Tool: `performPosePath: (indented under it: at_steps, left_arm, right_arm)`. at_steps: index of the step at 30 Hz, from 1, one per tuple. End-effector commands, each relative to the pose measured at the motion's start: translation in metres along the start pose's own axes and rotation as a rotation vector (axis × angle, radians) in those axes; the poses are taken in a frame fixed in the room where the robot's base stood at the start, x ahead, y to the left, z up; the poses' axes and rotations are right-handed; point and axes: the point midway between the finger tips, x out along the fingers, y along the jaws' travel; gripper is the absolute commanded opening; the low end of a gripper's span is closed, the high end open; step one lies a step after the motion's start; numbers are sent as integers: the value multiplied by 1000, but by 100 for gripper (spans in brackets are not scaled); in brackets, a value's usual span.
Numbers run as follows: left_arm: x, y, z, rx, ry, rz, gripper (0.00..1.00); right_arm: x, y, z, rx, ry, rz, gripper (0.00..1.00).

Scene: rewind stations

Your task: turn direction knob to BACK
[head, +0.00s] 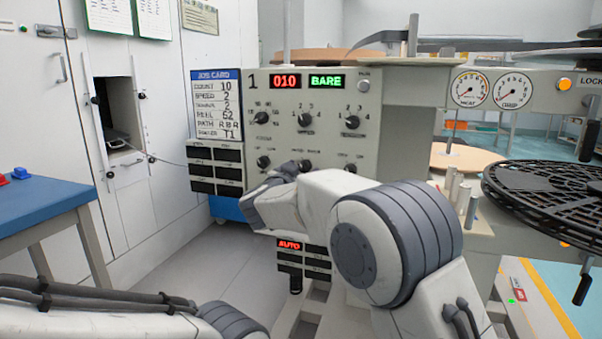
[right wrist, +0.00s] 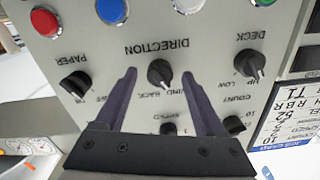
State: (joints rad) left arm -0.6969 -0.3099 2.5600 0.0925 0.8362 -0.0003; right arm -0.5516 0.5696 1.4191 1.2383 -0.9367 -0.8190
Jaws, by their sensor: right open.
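The direction knob (right wrist: 160,73) is a black knob under the DIRECTION label, seen upside down in the right wrist view. Its pointer appears to lean toward the WIND side of the WIND and BACK marks, but small print makes this uncertain. My right gripper (right wrist: 159,74) is open, with one dark finger on each side of the knob and gaps visible. In the head view the direction knob (head: 305,165) shows just above my right wrist, and the fingers are mostly hidden. Only part of my left arm shows at the lower left; its gripper is out of view.
The grey panel (head: 330,90) carries several other knobs, including PAPER (right wrist: 75,83) and DECK (right wrist: 250,63). Red (right wrist: 45,20), blue (right wrist: 111,10) and white buttons are close by. A job card (head: 216,100) hangs left of the panel. A black reel (head: 545,190) lies at the right.

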Motion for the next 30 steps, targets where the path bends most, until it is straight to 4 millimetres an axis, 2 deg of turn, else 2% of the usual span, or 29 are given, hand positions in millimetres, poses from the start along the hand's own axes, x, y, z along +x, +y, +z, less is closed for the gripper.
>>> performPosePath:
  at_steps: [5, 8, 9, 11, 22, 30]
  left_arm:
    - [0, 0, 0, 0, 0, 0, 50]
    - [0, 0, 0, 0, 0, 0, 50]
    - [0, 0, 0, 0, 0, 0, 50]
    - [0, 0, 0, 0, 0, 0, 50]
    - [-2, 0, 0, 0, 0, 0, 50]
    - [-8, 1, 0, 0, 0, 0, 50]
  right_arm:
    - [0, 0, 0, 0, 0, 0, 72]
    - [0, 0, 0, 0, 0, 0, 37]
    - [0, 0, 0, 0, 0, 0, 22]
    - [0, 0, 0, 0, 0, 0, 0]
    - [0, 0, -1, 45, 0, 0, 0]
    - [-1, 0, -1, 216, 0, 0, 0]
